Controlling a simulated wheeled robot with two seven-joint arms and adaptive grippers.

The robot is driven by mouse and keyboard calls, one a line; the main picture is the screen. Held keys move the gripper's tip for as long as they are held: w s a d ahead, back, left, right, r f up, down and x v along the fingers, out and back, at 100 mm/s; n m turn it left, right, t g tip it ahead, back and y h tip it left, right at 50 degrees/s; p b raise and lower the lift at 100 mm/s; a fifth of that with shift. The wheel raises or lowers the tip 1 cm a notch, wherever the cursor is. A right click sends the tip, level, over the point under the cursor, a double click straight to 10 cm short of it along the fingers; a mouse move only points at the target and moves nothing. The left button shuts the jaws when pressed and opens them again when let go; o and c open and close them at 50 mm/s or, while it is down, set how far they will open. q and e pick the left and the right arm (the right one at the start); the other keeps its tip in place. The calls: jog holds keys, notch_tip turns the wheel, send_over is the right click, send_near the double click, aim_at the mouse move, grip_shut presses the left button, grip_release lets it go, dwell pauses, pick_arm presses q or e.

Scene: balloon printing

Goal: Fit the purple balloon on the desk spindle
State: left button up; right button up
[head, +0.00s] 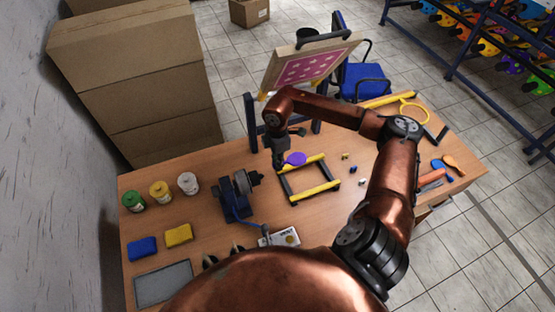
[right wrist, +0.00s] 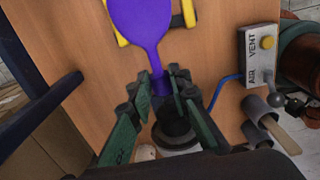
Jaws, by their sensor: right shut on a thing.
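The purple balloon (head: 296,158) is flat, with a round body and a narrow neck. My right gripper (head: 279,163) is shut on its neck, and the body sticks out to the right over the desk. In the right wrist view the balloon (right wrist: 143,20) points away from the fingertips (right wrist: 163,84). A dark cylinder (right wrist: 174,130) with a pale base shows between the fingers, below the neck; I cannot tell whether they touch. A blue stand with a grey drum (head: 236,195), apparently the spindle unit, stands on the desk left of the gripper. My left gripper is not in view.
A yellow-and-black frame (head: 312,193) lies right of the stand. An air-vent box (head: 287,237) with a blue hose is near the front. Paint bottles (head: 160,191) and sponges (head: 178,235) are at left. A tilted pink screen (head: 310,68) stands behind.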

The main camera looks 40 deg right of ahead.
jog(key=f+b, duration=0.1)
jog(key=f, duration=0.1)
jog(key=a+f+b, duration=0.1)
jog(key=f, duration=0.1)
jog(key=shift+w, duration=0.2)
jog(key=shift+w+a, duration=0.15)
jog(key=shift+a, duration=0.45)
jog(key=shift+w+a, duration=0.15)
jog(key=shift+a, duration=0.4)
jog(key=shift+w+a, duration=0.2)
jog(key=shift+a, duration=0.35)
dwell(0.5)
jog(key=o, duration=0.8)
